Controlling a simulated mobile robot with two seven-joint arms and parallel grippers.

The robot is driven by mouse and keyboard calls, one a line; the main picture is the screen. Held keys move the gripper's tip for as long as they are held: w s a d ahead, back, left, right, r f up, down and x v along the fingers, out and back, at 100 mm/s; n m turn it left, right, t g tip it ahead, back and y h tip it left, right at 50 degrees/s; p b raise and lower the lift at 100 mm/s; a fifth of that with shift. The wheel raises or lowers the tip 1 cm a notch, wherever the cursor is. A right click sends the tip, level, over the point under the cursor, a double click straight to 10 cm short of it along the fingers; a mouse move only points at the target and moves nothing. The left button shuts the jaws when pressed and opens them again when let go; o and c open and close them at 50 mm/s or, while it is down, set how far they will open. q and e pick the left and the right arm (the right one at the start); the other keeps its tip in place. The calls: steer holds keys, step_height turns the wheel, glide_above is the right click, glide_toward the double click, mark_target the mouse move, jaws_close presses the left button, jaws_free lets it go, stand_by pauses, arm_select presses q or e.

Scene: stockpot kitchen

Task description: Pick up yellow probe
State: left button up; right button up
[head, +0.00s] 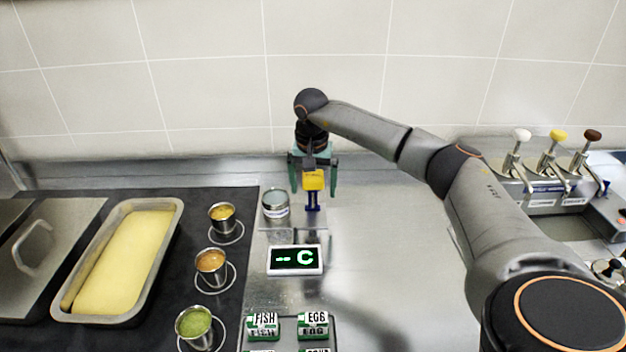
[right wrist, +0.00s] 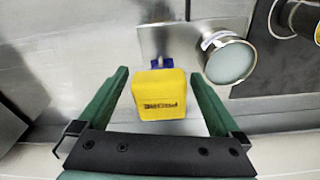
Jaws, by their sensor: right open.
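The yellow probe (head: 313,180) stands upright in a blue holder (head: 312,201) on a small metal stand behind the display. My right gripper (head: 313,185) is above it and open, with one green finger on each side of the probe. In the right wrist view the probe's yellow block (right wrist: 161,94), with dark lettering on its face, sits between the two green fingers (right wrist: 160,88). A gap shows on both sides, so the fingers do not appear to touch it. My left gripper is not in view.
A round metal tin (head: 275,205) stands just left of the probe. A display reading "-- C" (head: 295,260) is in front. Sauce cups (head: 211,266) and a yellow-filled pan (head: 125,262) are left. Label blocks (head: 263,326) sit at the front; pump dispensers (head: 553,165) stand right.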

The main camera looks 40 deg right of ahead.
steer(key=shift+f, duration=0.6)
steer(key=c, duration=1.5)
